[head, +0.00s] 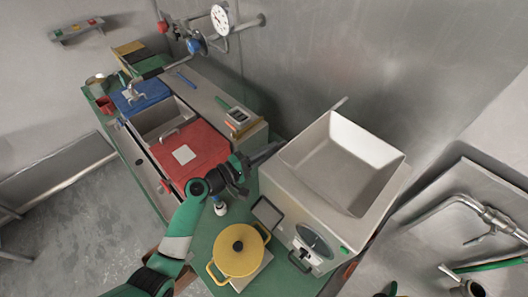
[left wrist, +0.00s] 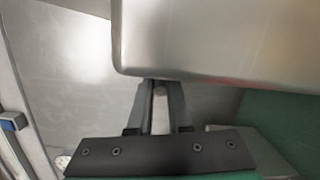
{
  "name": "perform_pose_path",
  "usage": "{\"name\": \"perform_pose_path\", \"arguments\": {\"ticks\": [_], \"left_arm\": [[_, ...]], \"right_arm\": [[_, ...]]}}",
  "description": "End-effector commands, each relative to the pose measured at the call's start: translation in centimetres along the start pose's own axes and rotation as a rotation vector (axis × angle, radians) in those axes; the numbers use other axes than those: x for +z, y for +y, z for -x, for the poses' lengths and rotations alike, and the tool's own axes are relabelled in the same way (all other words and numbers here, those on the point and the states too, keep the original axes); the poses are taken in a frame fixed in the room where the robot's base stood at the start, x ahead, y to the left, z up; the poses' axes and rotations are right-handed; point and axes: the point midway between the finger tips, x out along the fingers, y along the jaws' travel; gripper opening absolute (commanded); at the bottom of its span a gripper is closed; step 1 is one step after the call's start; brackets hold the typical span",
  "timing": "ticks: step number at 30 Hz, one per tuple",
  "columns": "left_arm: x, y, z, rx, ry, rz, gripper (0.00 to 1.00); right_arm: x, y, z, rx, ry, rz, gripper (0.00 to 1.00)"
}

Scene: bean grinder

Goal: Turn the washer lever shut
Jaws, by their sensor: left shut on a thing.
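The white machine (head: 278,180) with a wide square metal hopper (head: 318,165) stands right of the middle in the head view. My left gripper (head: 266,153) reaches in from the left against the hopper's left side. In the left wrist view its fingers (left wrist: 159,92) are close together around a small grey rounded end (left wrist: 159,89), just under the hopper's metal edge (left wrist: 215,72). This looks like the lever's end; the rest of it is hidden. A thin grey rod (head: 340,103) sticks up behind the hopper. My right gripper cannot be made out.
A small white bottle (head: 220,208) is below my left wrist. A red board (head: 205,150) and a sink (head: 160,118) lie to the left. A dial (head: 313,240) is on the machine's front.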

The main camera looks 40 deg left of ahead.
Motion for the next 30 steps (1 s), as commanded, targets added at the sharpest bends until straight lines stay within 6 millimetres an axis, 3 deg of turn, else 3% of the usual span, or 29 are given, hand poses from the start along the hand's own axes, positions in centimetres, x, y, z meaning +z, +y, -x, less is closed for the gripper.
{"name": "perform_pose_path", "arguments": {"ticks": [2, 3, 8, 16, 20, 30], "left_arm": [[0.0, 0.0, 0.0, 0.000, 0.002, 0.000, 0.00], [0.0, 0.0, 0.0, 0.000, 0.002, 0.000, 0.19], [0.0, 0.0, 0.0, 0.000, 0.002, 0.000, 0.47], [0.0, 0.0, 0.1, 0.000, 0.002, 0.000, 0.47], [-0.1, 0.0, 1.0, 0.000, 0.004, 0.001, 0.47], [-0.1, 0.0, 8.6, 0.001, 0.008, 0.001, 0.47]], "right_arm": [[-0.1, 0.0, 0.0, 0.000, 0.000, 0.000, 0.50], [-0.1, 0.0, -0.1, 0.000, 0.000, 0.000, 0.50], [-0.1, 0.0, -0.1, 0.000, 0.000, 0.000, 0.50], [-0.1, 0.0, -0.1, 0.000, 0.000, 0.000, 0.50], [-0.1, 0.0, -0.1, 0.000, 0.000, 0.000, 0.50], [-0.3, 0.0, -0.4, 0.000, 0.000, 0.000, 0.50]]}}
